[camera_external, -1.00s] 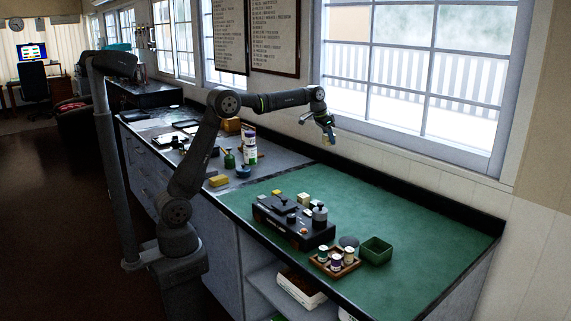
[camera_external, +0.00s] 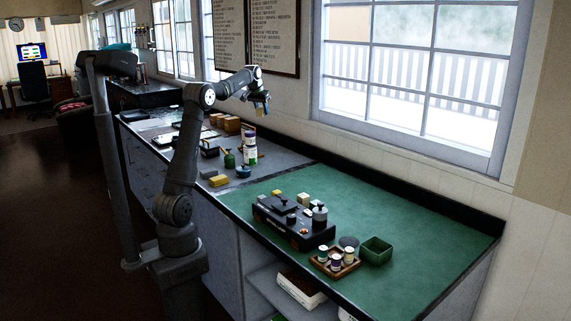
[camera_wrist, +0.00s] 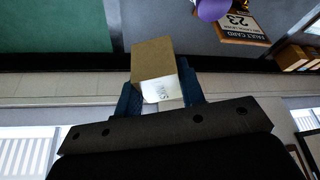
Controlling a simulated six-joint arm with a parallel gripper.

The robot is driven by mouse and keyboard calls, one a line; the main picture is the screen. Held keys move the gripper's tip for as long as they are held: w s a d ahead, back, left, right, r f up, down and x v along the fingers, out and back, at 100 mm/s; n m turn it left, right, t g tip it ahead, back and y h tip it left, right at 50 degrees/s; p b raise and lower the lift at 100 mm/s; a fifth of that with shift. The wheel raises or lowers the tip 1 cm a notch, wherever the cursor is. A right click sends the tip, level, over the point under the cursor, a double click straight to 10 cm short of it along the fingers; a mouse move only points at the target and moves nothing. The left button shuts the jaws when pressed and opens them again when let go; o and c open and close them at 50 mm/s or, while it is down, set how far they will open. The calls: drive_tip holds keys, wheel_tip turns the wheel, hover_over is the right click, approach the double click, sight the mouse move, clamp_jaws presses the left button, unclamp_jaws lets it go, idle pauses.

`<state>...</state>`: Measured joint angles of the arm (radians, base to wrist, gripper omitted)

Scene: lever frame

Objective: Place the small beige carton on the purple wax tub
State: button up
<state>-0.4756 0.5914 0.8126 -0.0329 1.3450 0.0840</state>
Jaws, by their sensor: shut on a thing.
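My gripper (camera_external: 261,98) is raised above the grey part of the bench, near the window wall. In the wrist view its dark blue fingers (camera_wrist: 159,98) are shut on the small beige carton (camera_wrist: 154,58), which has a white printed face toward the camera. A purple round thing (camera_wrist: 212,9), which looks like the purple wax tub, is at the top edge of the wrist view, partly cut off and apart from the carton. In the external view a purple-banded container (camera_external: 249,136) stands in an upright stack on the grey bench, below and slightly left of my gripper.
A fault card (camera_wrist: 240,24) lies near the purple thing. Brown boxes (camera_external: 231,124) stand along the wall. A green bottle (camera_external: 229,159) and blue tub (camera_external: 243,172) are near the stack. The green mat (camera_external: 410,235) holds a black device (camera_external: 290,222), a jar tray (camera_external: 335,266) and much free room.

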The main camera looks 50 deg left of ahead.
hover_over(250, 132)
wheel_tip(250, 132, down, 6)
drive_tip(key=shift+w+f, duration=0.15)
drive_tip(key=shift+f, duration=0.1)
drive_tip(key=shift+a+f, duration=0.1)
drive_tip(key=shift+f, duration=2)
drive_tip(key=shift+f, duration=0.15)
drive_tip(key=o, duration=1)
drive_tip(key=v, duration=1.2)
drive_tip(key=shift+r, duration=0.2)
